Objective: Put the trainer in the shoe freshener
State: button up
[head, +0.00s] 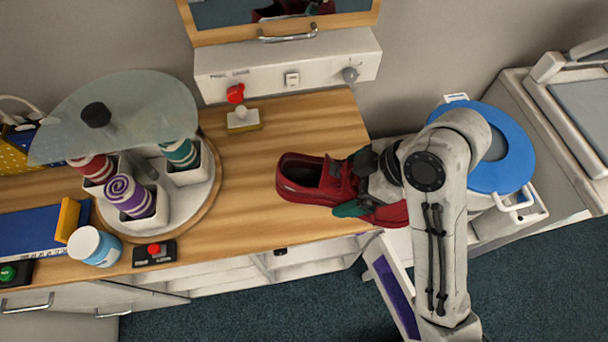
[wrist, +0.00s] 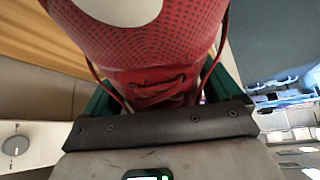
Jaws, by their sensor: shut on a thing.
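The red trainer (head: 312,181) is in my gripper (head: 352,188), over the right end of the wooden counter, its dark opening facing up and left. My gripper is shut across it, with a teal finger showing on the near side. In the wrist view the trainer (wrist: 150,50) shows red mesh, laces and a white patch between the teal fingers. Whether it touches the counter is hard to tell. A round blue-rimmed unit (head: 518,165) with a white handle stands right of the counter, partly behind my arm. I cannot tell for sure that it is the shoe freshener.
A carousel with cups of striped rolls (head: 132,197) under a glass disc (head: 125,115) stands on the left. A red-button box (head: 154,252) and white jar (head: 95,246) are near the front edge. A white wall panel (head: 285,72) has a knob. The middle of the counter (head: 245,180) is clear.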

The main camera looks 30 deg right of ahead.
jog(key=w+f, duration=0.3)
jog(key=w+a+f, duration=0.1)
jog(key=w+f, duration=0.2)
jog(key=w, duration=0.1)
jog(key=w+a+f, duration=0.1)
jog(key=w+f, duration=0.1)
jog(key=w, duration=0.2)
jog(key=shift+w+a+f+b, duration=0.15)
jog(key=shift+f+b, duration=0.2)
jog(key=shift+f, duration=0.05)
jog(key=shift+f+p, duration=0.4)
jog(key=shift+f, duration=1.2)
jog(key=o, duration=0.8)
jog(key=shift+f, duration=0.15)
jog(key=shift+o, duration=0.8)
